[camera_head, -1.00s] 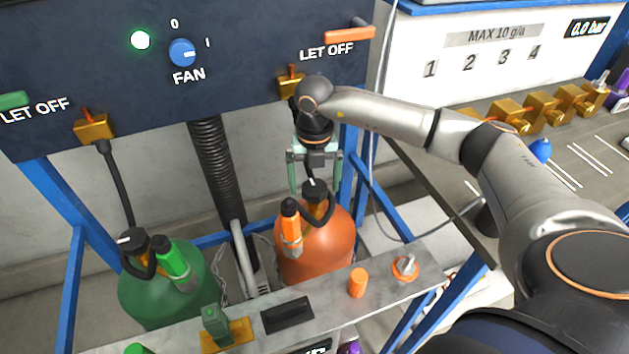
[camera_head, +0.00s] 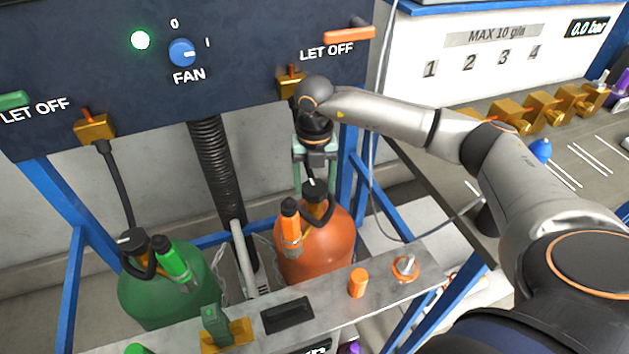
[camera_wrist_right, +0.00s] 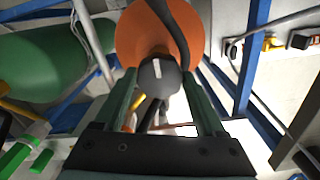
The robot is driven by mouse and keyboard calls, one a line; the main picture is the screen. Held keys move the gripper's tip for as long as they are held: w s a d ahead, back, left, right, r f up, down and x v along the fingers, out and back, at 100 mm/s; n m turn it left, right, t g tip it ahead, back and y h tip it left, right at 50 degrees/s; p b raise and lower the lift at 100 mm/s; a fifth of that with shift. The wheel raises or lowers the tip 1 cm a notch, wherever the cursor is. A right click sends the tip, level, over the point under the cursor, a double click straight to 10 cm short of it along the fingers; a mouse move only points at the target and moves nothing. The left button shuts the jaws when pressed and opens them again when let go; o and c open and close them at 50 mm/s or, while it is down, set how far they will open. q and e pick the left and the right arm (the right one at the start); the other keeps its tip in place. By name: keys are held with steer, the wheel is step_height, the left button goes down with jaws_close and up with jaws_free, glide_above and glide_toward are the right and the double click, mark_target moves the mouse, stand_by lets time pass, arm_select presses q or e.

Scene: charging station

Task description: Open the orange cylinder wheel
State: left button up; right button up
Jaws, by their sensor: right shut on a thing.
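The orange cylinder (camera_head: 332,245) stands upright behind a grey ledge, below the control panel. Its wheel (camera_head: 316,186) is a black knob on top, with an orange-capped fitting (camera_head: 290,222) and a black hose beside it. My right gripper (camera_head: 314,187) points down from above, its greenish fingers shut on the wheel from both sides. In the right wrist view the wheel (camera_wrist_right: 158,82), with a white mark, sits between the fingers, and the orange cylinder (camera_wrist_right: 133,42) is behind it. My left gripper is not in view.
A green cylinder (camera_head: 165,290) stands to the left. Blue frame posts and a hanging corrugated hose (camera_head: 212,165) are close by.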

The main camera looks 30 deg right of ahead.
steer(key=n, duration=0.4)
steer(key=shift+n+b, duration=0.35)
steer(key=shift+n, duration=0.05)
steer(key=n, duration=0.3)
steer(key=shift+n+b, duration=0.3)
steer(key=n, duration=0.3)
steer(key=shift+a+n+b, duration=0.1)
steer(key=shift+n+b, duration=0.2)
steer(key=shift+b, duration=0.05)
steer(key=n, duration=0.2)
steer(key=shift+n, duration=0.3)
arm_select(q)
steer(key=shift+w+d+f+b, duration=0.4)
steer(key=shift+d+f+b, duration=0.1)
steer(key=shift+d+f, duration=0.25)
arm_select(e)
steer(key=shift+n, duration=1.8)
steer(key=o, duration=1)
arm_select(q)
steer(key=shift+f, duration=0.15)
arm_select(e)
steer(key=o, duration=0.3)
